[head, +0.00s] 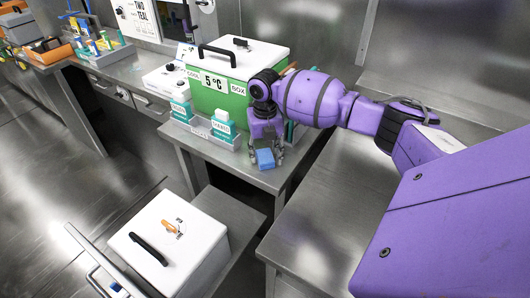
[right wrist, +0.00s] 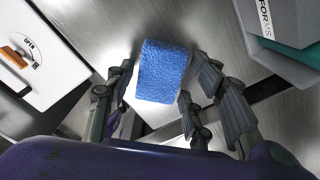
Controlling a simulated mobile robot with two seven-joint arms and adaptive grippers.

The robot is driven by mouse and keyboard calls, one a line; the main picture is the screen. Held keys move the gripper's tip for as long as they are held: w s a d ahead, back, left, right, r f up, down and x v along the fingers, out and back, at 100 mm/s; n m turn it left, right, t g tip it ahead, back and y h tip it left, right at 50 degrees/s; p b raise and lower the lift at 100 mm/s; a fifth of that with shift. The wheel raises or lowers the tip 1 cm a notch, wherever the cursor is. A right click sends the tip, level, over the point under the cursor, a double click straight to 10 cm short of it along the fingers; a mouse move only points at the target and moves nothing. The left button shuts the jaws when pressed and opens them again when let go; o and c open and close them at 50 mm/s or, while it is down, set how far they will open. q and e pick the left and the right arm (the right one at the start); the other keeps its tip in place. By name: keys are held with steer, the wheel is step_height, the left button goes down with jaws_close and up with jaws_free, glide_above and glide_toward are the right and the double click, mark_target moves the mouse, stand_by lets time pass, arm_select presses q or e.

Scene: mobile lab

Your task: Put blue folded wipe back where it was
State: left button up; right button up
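The blue folded wipe (head: 265,159) is a small, thick blue block at the lower end of my right gripper (head: 266,153). In the right wrist view the wipe (right wrist: 163,70) fills the space between the dark fingers of that gripper (right wrist: 160,85), which flank it on both sides; they appear closed on it. In the head view the wipe shows in front of the steel table (head: 272,181), near its front edge. How high it is above the table is hard to tell. My left gripper is not in view.
A green cold box (head: 239,103) with a white lid stands behind my right gripper. A grey tray (head: 205,136) holding teal-and-white packs is just left of it. A white-lidded box (head: 172,238) stands lower at front left. An empty steel counter (head: 335,225) lies to the right.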

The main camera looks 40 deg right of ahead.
mark_target(265, 156)
steer(key=shift+r, duration=0.1)
step_height(265, 156, up, 12)
steer(key=shift+r, duration=0.15)
stand_by(0.6)
stand_by(0.5)
